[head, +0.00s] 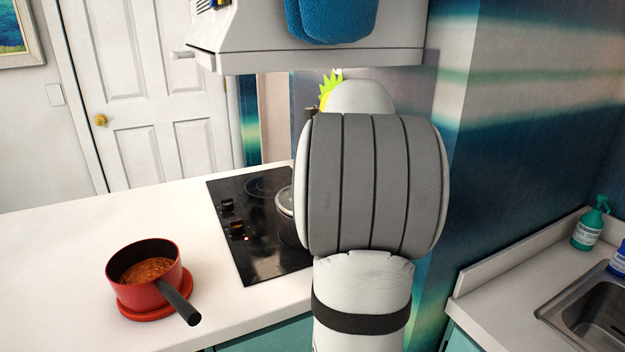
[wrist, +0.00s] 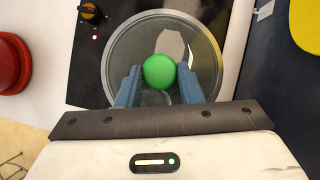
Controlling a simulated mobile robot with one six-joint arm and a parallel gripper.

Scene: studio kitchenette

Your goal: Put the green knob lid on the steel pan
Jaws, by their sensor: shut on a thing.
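In the wrist view, the green knob (wrist: 159,71) sits between the two blue fingers of my gripper (wrist: 161,82), which is shut on it. Around the knob is the round clear lid (wrist: 130,50) with a pale metal rim, over the black hob. In the head view, a round steel-rimmed piece (head: 284,202) shows on the hob beside my arm, mostly hidden; I cannot tell whether it is the pan or the lid. My gripper is hidden behind my arm there. Whether the lid touches a pan beneath it cannot be told.
A red saucepan (head: 134,290) of brown food stands on a red mat (head: 147,311) left of the black hob (head: 238,250), its handle pointing front right. The left counter is mostly clear.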

